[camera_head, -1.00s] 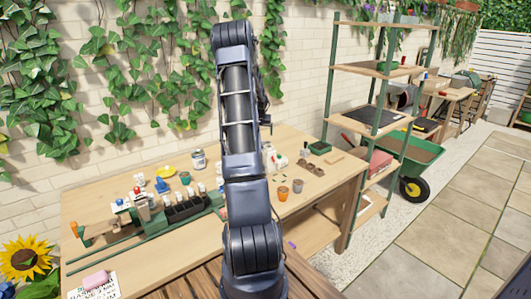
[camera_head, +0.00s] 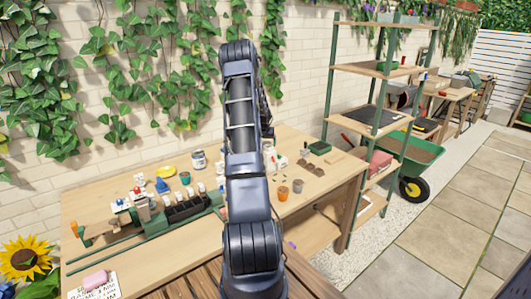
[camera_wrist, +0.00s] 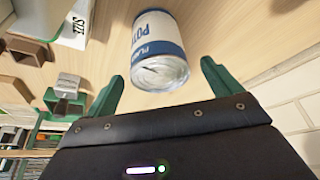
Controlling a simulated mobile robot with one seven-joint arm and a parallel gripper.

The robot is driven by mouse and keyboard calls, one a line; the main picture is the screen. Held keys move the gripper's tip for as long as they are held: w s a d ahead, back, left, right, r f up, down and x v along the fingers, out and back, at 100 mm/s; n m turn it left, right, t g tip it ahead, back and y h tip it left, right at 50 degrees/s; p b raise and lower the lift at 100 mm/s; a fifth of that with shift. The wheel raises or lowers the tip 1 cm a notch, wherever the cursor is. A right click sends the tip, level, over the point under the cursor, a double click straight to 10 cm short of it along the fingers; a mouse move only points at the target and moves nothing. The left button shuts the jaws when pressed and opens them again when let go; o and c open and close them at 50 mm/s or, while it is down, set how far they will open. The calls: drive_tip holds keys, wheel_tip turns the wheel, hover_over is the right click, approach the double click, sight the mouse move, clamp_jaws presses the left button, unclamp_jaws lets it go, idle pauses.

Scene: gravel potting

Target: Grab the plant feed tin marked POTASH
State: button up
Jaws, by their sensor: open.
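A white plant feed tin (camera_wrist: 160,48) with a blue band shows in the wrist view. Its lettering is turned and only partly readable, beginning "POT". Its silvery round end faces my gripper. My gripper (camera_wrist: 162,72) is open, its two green fingers on either side of the tin's near end and apart from it; nothing is held. In the head view, a white and blue tin (camera_head: 199,160) stands on the workbench (camera_head: 150,250) near the wall; its lettering is too small to read. My gripper is hidden behind my arm there.
A yellow dish (camera_head: 166,171), a green pot (camera_head: 185,178) and a dark tray of bottles (camera_head: 186,208) stand near the tin. The wrist view shows brown blocks (camera_wrist: 22,50) at left and a brick wall (camera_wrist: 300,110) at right.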

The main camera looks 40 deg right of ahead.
drive_tip(key=x, duration=0.2)
drive_tip(key=shift+d+f, duration=0.15)
drive_tip(key=shift+f, duration=0.25)
drive_tip(key=c, duration=1.3)
drive_tip(key=shift+r, duration=0.1)
